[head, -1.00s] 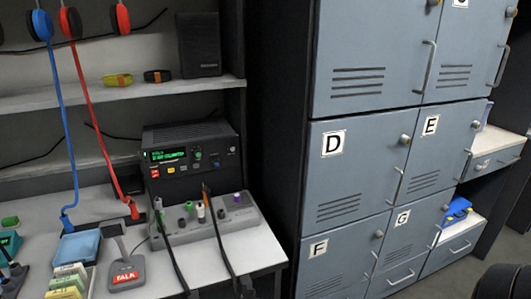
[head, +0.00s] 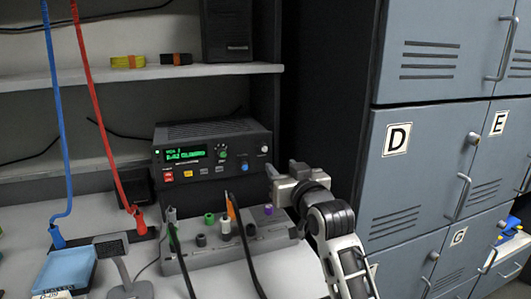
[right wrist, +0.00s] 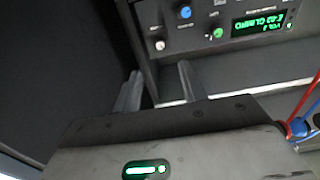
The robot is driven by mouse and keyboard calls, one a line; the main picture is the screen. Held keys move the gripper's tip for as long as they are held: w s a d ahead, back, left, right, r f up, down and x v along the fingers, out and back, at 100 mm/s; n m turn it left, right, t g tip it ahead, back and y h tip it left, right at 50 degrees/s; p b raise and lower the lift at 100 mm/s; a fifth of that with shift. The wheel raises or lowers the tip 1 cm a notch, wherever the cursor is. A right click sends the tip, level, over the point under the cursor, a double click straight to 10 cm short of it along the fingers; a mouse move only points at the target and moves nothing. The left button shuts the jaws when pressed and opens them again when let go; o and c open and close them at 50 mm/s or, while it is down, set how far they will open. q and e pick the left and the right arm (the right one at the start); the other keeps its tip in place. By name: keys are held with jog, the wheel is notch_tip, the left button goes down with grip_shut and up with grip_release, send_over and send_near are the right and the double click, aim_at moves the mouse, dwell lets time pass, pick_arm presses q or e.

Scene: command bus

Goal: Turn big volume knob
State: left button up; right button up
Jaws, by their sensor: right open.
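The radio (head: 213,145) stands on the desk below the shelf, its green display lit and showing a volume line. Its front has a green knob (head: 222,154), a blue knob (head: 245,165) and a pale knob (head: 264,150). I cannot tell which is the big volume knob. In the right wrist view are the pale knob (right wrist: 160,45), blue knob (right wrist: 185,12) and green knob (right wrist: 217,33). My right gripper (head: 281,169) is open and empty, at the radio's lower right corner and apart from the knobs. My left gripper is not in view.
A grey control box (head: 222,240) with small knobs and plugged black cables lies in front of the radio. Blue (head: 58,120) and red (head: 95,105) cords hang at left. Grey lockers (head: 410,150) stand at right. The desk's front right is clear.

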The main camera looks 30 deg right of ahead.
aim_at(265, 149)
jog(key=x, duration=1.1)
jog(key=shift+a, duration=0.1)
grip_shut()
